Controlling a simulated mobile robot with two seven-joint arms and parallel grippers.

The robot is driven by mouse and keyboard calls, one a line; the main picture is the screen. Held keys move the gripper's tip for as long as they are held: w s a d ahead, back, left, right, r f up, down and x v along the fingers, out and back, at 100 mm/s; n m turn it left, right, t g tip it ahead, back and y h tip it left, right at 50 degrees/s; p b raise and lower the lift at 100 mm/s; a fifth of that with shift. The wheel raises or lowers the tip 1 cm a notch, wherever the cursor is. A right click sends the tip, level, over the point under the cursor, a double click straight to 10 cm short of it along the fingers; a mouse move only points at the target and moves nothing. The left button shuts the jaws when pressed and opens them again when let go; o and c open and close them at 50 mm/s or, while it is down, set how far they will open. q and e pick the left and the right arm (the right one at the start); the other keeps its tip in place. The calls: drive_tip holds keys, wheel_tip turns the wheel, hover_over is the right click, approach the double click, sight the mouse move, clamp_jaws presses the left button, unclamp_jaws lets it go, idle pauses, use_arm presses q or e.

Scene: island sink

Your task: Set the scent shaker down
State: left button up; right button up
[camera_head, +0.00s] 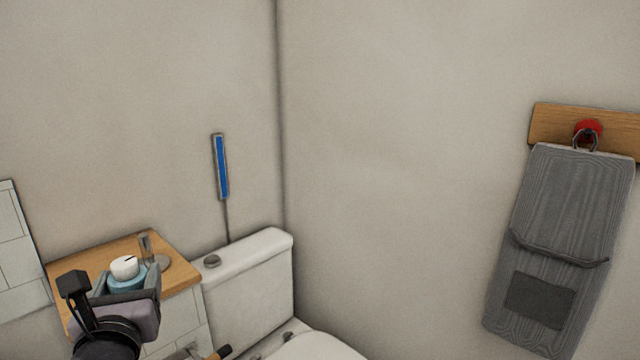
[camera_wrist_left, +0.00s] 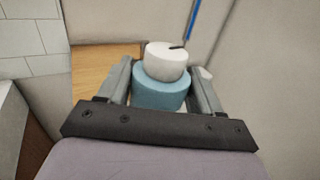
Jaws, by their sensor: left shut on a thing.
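The scent shaker, a light blue round body with a white cap, shows in the head view (camera_head: 127,281) and in the left wrist view (camera_wrist_left: 160,88). My left gripper (camera_head: 128,284) has a finger on each side of the blue body and is shut on it. The shaker looks about upright. It is over or at the wooden top (camera_head: 160,243) beside the toilet; its base is hidden, so I cannot tell whether it touches the wood. My right gripper is not in view.
A small metal item (camera_head: 147,248) stands on the wooden top just behind the shaker. The white toilet cistern (camera_head: 252,285) is to the right. A blue-handled stick (camera_head: 221,168) rises behind it.

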use_arm(q)
drive_tip(key=s+d+f+m+t+h, duration=0.1)
drive_tip(key=s+d+f+m+h, duration=0.3)
drive_tip(key=d+f, duration=0.5)
drive_tip(key=shift+s+d+f+m+h, duration=0.3)
drive_tip(key=shift+s+d+f+h, duration=0.05)
drive_tip(key=shift+s+f+h, duration=1.1)
